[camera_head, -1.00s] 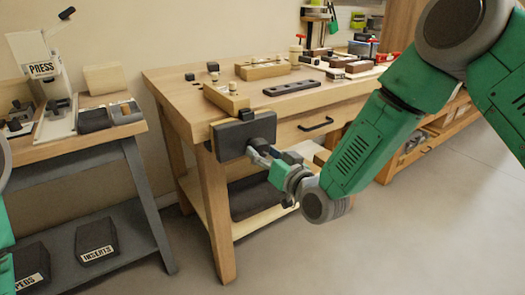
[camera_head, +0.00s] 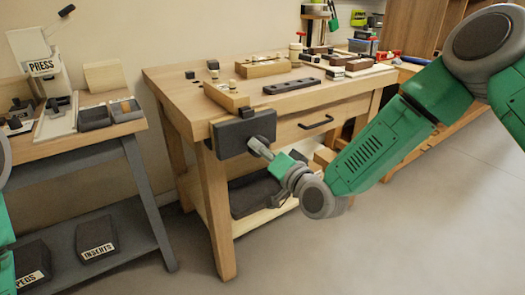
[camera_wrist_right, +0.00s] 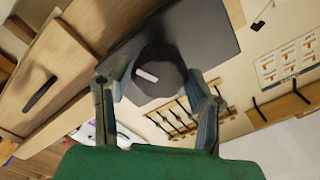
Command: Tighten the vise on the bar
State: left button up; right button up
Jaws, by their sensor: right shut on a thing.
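The vise (camera_head: 232,138) is a dark grey block on the front left corner of the wooden bench. Its round dark knob, with a white mark, shows in the right wrist view (camera_wrist_right: 163,83). My right gripper (camera_head: 264,150) is at the vise's front face. In the right wrist view its fingers (camera_wrist_right: 158,88) lie on both sides of the knob, shut on it. A small dark piece (camera_head: 247,113) shows at the vise's top edge; I cannot tell whether it is the bar. My left gripper is out of view; only a bit of green arm shows at the left edge.
The bench top (camera_head: 180,92) holds a wooden block with a brass peg (camera_head: 227,97) behind the vise and a dark slotted plate (camera_head: 291,86). A drawer handle (camera_head: 316,122) is right of the vise. A press table (camera_head: 85,150) stands left. Open floor lies at front right.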

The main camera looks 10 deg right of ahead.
jog(key=shift+d+m, duration=0.1)
jog(key=shift+m, duration=0.7)
jog(key=shift+f, duration=0.1)
jog(key=m+b, duration=0.1)
jog(key=m, duration=0.2)
jog(key=shift+w+m, duration=0.1)
jog(key=shift+m, duration=0.2)
jog(key=o, duration=1)
